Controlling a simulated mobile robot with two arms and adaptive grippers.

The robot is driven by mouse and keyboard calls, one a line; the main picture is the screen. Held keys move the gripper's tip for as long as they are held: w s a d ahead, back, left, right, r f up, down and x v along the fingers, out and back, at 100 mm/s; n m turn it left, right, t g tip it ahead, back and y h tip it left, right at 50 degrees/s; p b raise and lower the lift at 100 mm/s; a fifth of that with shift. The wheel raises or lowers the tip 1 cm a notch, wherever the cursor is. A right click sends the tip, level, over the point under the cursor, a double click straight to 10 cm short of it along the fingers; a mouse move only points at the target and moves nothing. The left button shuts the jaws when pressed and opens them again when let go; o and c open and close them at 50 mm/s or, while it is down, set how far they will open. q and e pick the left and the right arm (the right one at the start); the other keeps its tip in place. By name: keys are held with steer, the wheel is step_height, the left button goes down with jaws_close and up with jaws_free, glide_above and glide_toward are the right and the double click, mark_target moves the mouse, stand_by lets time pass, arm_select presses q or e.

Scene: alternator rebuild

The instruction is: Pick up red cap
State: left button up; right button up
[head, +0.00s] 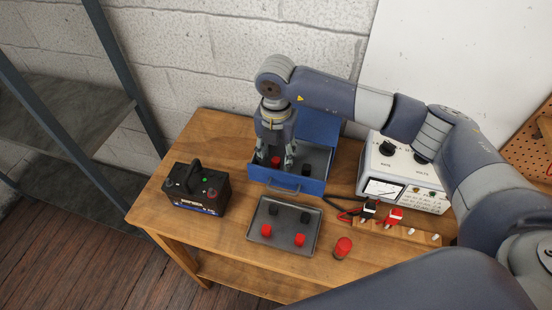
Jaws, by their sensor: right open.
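Several red caps show in the head view. One red cap (275,161) is inside the blue toolbox drawer (318,187), between the fingers of my right gripper (274,165). The right gripper points down into the drawer and is open; contact with the cap cannot be made out. Two red caps, a left one (266,231) and a right one (299,240), sit in the front of the grey tray (256,236). A larger red cap (343,247) stands on the table to the right of the tray. My left gripper is not in view.
Black caps (305,217) sit in the tray's back, and another black cap (307,170) is in the drawer. A black battery box (197,190) stands left. A white meter unit (402,181) and red clamp (394,216) are right. The wooden table (209,130) is clear at front left.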

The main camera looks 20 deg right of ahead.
mark_target(275, 160)
steer(key=c, duration=0.8)
steer(key=shift+r, duration=0.1)
steer(key=shift+r, duration=0.35)
step_height(275, 160, up, 9)
steer(key=b, duration=0.3)
